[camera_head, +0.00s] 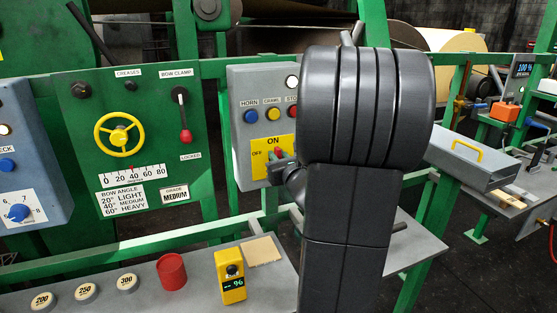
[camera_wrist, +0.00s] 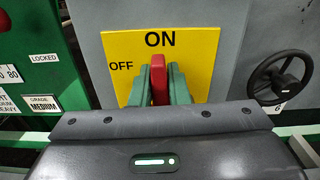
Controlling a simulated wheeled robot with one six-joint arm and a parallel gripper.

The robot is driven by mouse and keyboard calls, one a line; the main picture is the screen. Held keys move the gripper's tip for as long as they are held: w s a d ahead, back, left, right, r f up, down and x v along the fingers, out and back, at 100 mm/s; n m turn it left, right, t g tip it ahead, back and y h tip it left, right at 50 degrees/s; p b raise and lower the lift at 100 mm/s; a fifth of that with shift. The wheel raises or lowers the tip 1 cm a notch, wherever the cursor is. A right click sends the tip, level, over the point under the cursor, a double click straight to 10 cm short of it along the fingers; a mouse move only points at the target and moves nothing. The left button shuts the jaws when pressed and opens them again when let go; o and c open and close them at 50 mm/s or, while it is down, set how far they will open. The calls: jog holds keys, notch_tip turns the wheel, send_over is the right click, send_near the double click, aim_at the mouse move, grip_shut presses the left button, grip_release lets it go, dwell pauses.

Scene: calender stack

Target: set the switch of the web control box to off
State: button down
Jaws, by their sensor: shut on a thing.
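The grey web control box (camera_head: 236,100) stands mid-picture in the head view, partly hidden by my arm. Its yellow switch plate (camera_head: 258,158) reads ON at the top and OFF at the left; the plate (camera_wrist: 205,45) fills the upper middle of the wrist view. The red switch handle (camera_wrist: 158,80) stands upright below the word ON. My gripper (camera_wrist: 158,88) has its green fingers shut on the handle, one on each side. In the head view, my gripper (camera_head: 279,158) is small at the plate, and the lower part of the switch is hidden.
HORN (camera_head: 251,116), CRAWL (camera_head: 273,114) and STOP buttons sit just above the plate. A green panel with a yellow handwheel (camera_head: 118,136) is at the left. A black handwheel (camera_wrist: 281,76) is right of the plate. Below, a shelf holds a red cup (camera_head: 172,272) and a yellow meter (camera_head: 231,278).

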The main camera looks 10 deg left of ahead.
jog(key=n+b, duration=0.2)
jog(key=b, duration=0.2)
jog(key=a+f+n+b, duration=0.1)
jog(key=n+b, duration=0.2)
jog(key=b, duration=0.1)
jog(key=s+n+b, duration=0.1)
jog(key=n+b, duration=0.2)
jog(key=b, duration=0.1)
jog(key=shift+a+f, duration=0.15)
jog(key=shift+a, duration=0.05)
jog(key=n+b, duration=0.3)
jog(key=f+n+b, duration=0.1)
jog(key=n+b, duration=0.1)
jog(key=b, duration=0.1)
jog(key=shift+s+a+n+b, duration=0.1)
jog(key=shift+a+n+b, duration=0.1)
jog(key=shift+n+b, duration=0.15)
jog(key=shift+f+n+b, duration=0.15)
jog(key=shift+n+b, duration=1.45)
jog(key=shift+n, duration=0.25)
jog(key=c, duration=1.4)
grip_release()
jog(key=shift+s, duration=0.15)
